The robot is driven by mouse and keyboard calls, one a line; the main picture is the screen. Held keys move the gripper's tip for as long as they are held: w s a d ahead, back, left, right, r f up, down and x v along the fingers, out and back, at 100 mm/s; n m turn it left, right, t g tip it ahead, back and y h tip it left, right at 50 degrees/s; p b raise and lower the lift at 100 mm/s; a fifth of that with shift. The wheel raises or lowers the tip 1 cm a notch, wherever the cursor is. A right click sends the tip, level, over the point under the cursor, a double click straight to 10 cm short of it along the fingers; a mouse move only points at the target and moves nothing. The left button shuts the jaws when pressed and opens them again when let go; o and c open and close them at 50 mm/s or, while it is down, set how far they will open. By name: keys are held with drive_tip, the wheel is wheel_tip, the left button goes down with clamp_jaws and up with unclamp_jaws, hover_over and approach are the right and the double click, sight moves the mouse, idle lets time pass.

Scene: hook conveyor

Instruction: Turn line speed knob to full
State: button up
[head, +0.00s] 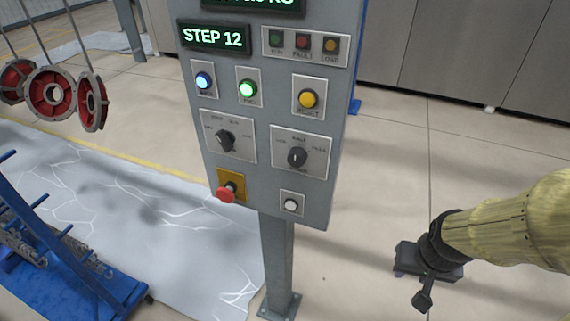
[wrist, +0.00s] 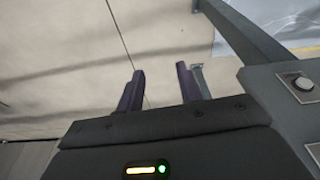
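The line speed knob (head: 297,157) is a dark round knob on a light plate at the lower right of the grey control panel. Small labels, apparently low, half and full, run above it. Its pointer looks roughly upright, near the middle label, though it is small. My gripper (head: 425,262) is to the right of the panel and lower than the knob, touching nothing. In the wrist view its two dark purple fingers (wrist: 160,85) stand apart with only floor between them. The knob itself is not clearly seen in the wrist view.
The panel (head: 265,195) stands on a post. A second knob (head: 225,140), a red emergency button (head: 227,193), a white button (head: 291,205) and a yellow button (head: 308,99) surround the knob. A blue rack (head: 75,270) stands at left.

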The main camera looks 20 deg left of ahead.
drive_tip(key=shift+o, duration=0.2)
drive_tip(key=o, duration=0.4)
drive_tip(key=shift+a, duration=0.1)
drive_tip(key=shift+o, duration=0.4)
drive_tip(key=w+a+n+t+p, duration=0.1)
drive_tip(key=w+a, duration=0.2)
drive_tip(key=a, duration=0.3)
drive_tip(key=w+a+r+n+t+y+p, duration=0.1)
drive_tip(key=w+a+t+p, duration=0.1)
drive_tip(key=a, duration=0.5)
drive_tip(key=shift+w+r+y+p, duration=0.15)
drive_tip(key=shift+w+y+p, duration=0.15)
drive_tip(key=shift+w, duration=0.6)
drive_tip(key=s+a+r+n+t+h+p, duration=0.1)
drive_tip(key=a+r+n+t+p, duration=0.2)
drive_tip(key=a, duration=0.4)
drive_tip(key=s+a+r+t+h+p, duration=0.1)
drive_tip(key=s+a+t+p, duration=0.2)
drive_tip(key=a, duration=0.5)
drive_tip(key=s+a+r+n+t+h+p, duration=0.1)
drive_tip(key=s+a+r+n+t+p, duration=0.1)
drive_tip(key=s+r+t, duration=0.4)
drive_tip(key=shift+s+r+n, duration=0.3)
drive_tip(key=shift+s+n, duration=0.2)
drive_tip(key=shift+s, duration=0.25)
